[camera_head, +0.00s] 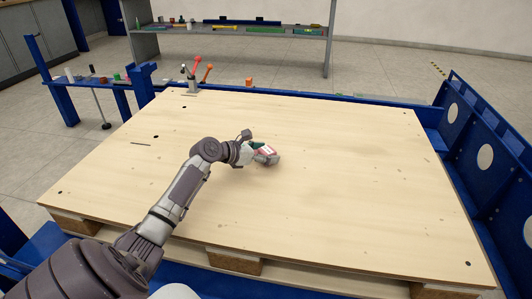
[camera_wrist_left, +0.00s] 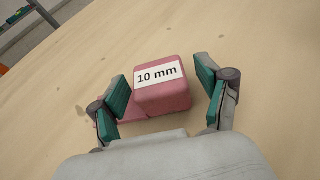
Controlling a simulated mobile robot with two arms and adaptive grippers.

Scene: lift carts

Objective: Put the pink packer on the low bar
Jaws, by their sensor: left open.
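The pink packer (camera_wrist_left: 165,98) lies on the wooden board, with a white "10 mm" label on its face. A lower pink part shows at its left side, partly behind a finger. In the head view the packer (camera_head: 266,150) is small and partly covered by my left gripper (camera_head: 262,155). My left gripper (camera_wrist_left: 162,80) is open, with one green-padded finger on each side of the packer. A gap shows on the right side; contact on the left is unclear. A blue bar (camera_head: 330,101) runs along the board's far edge; I cannot tell whether it is the low bar. My right gripper is out of view.
The wooden board (camera_head: 350,190) is otherwise mostly clear. A clamp with red and orange handles (camera_head: 192,82) stands at its far left edge. An orange block (camera_head: 249,81) sits near the far bar. A blue side frame (camera_head: 485,140) rises at right. A shelf (camera_head: 235,31) stands behind.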

